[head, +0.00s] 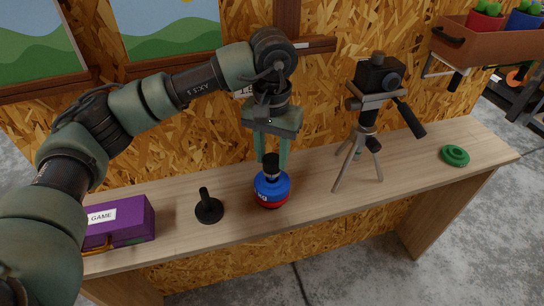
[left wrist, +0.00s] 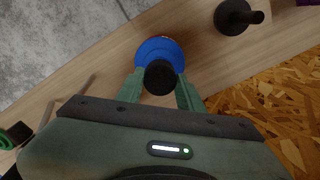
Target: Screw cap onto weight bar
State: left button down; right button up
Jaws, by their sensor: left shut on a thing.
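A round weight stack, blue on top with a red band below (head: 271,187), stands upright on the bench, with a black cylindrical piece (head: 271,168) on its top centre. My left gripper (head: 272,160) points straight down and is shut on this black piece. In the left wrist view the black piece (left wrist: 160,78) sits between the two green fingers, with the blue disc (left wrist: 157,50) behind it. I cannot tell the cap from the bar's end inside the grip. A separate black post on a round base (head: 208,208) stands to the left. My right gripper is out of view.
A purple game box (head: 128,222) lies at the bench's left. A camera on a small tripod (head: 372,95) stands right of the weights, and a green disc (head: 455,155) lies at the right end. The plank bench (head: 310,205) is bare between them.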

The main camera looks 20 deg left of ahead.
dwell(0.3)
pick_arm(q)
jog(key=shift+f+m+b, duration=0.1)
jog(key=shift+m+b, duration=0.65)
jog(key=shift+m, duration=0.75)
jog(key=c, duration=0.8)
grip_release()
jog(key=shift+c, duration=0.2)
jog(key=shift+r, duration=0.2)
